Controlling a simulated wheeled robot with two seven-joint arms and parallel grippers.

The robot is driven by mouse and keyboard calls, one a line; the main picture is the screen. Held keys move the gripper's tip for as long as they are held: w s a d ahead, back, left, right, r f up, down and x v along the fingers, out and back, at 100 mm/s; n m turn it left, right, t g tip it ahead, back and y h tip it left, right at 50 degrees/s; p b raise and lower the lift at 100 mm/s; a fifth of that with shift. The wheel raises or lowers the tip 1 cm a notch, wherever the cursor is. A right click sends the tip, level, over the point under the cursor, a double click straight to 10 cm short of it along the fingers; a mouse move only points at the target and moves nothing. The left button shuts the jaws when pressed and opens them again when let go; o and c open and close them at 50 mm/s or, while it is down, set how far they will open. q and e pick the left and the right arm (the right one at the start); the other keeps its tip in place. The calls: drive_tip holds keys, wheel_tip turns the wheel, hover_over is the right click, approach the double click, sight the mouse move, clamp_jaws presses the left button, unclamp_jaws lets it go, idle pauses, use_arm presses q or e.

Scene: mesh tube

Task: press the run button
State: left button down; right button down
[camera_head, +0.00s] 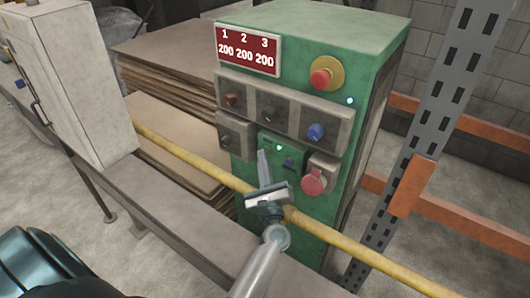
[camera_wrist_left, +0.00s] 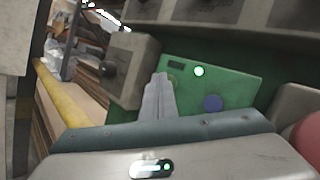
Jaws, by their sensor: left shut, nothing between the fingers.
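The green control cabinet (camera_head: 345,35) stands in front of me. Its small green button panel (camera_head: 272,141) also shows in the left wrist view (camera_wrist_left: 240,86). On it are a lit whitish-green light or button (camera_wrist_left: 199,71) and a blue button (camera_wrist_left: 212,103). I cannot read which one is the run button. My left gripper (camera_head: 262,154) is shut and empty, pointing up at the left part of this panel. In the left wrist view its fingertips (camera_wrist_left: 158,78) partly cover a small round fitting. Whether they touch the panel I cannot tell. My right gripper is not in view.
A red mushroom button (camera_head: 312,182) sits right of the panel, and grey switch boxes (camera_head: 268,106) above it. A yellow rail (camera_head: 345,245) runs across the cabinet front, close to my left arm. Stacked boards (camera_head: 165,60) lie behind left.

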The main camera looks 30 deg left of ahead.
use_arm(q)
drive_tip(key=shift+s, duration=0.4)
idle(0.3)
drive_tip(key=shift+s, duration=0.1)
drive_tip(key=s, duration=0.5)
drive_tip(key=shift+s+a+b, duration=0.25)
drive_tip(key=shift+s+b, duration=0.15)
idle(0.8)
